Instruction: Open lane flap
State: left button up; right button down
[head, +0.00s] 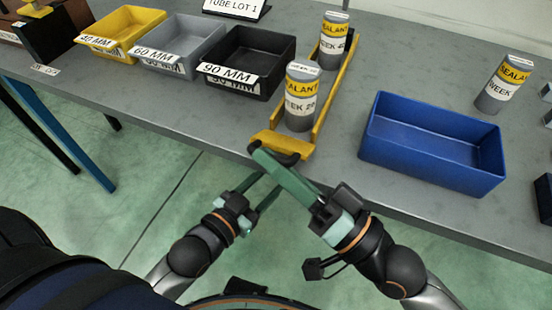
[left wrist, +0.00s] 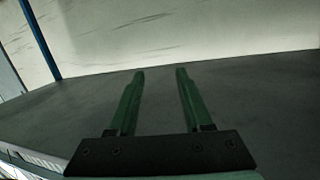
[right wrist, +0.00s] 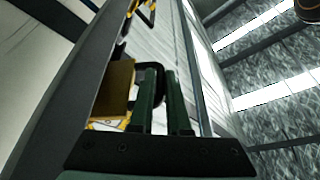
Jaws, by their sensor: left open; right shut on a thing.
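The yellow lane (head: 341,84) runs back across the bench, holding a sealant tube marked WEEK 28 (head: 301,97) at the front and another sealant tube (head: 333,42) behind it. The yellow lane flap (head: 296,145) stands across the lane's front end at the bench edge. It also shows in the right wrist view (right wrist: 116,87). My right gripper (head: 262,156) is shut on the flap's black handle (right wrist: 151,68). How far the flap is tilted is hard to tell. My left gripper (head: 258,186) is open and empty below the bench edge, close beside the right gripper.
A blue bin (head: 428,160) stands right of the lane; a third sealant tube (head: 501,86) stands behind it. Black (head: 262,82), grey (head: 184,62) and yellow (head: 128,35) bins stand to the left. Bare bench (head: 343,130) lies between lane and blue bin.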

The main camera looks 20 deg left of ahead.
pick_arm(q)
jog(key=shift+m+t+h, duration=0.4)
jog(key=shift+t+h, duration=0.1)
jog(key=shift+t, duration=0.4)
jog(key=shift+w+d+r+b, duration=0.1)
jog(key=shift+w+r+b, duration=0.05)
jog(key=shift+r, duration=1)
jog(key=shift+w+r+b, duration=0.15)
jog(key=shift+r, duration=1)
pick_arm(e)
jog(key=shift+s+f, duration=0.2)
jog(key=shift+f, duration=0.25)
jog(key=c, duration=0.9)
grip_release()
pick_arm(q)
jog(key=shift+d, duration=0.1)
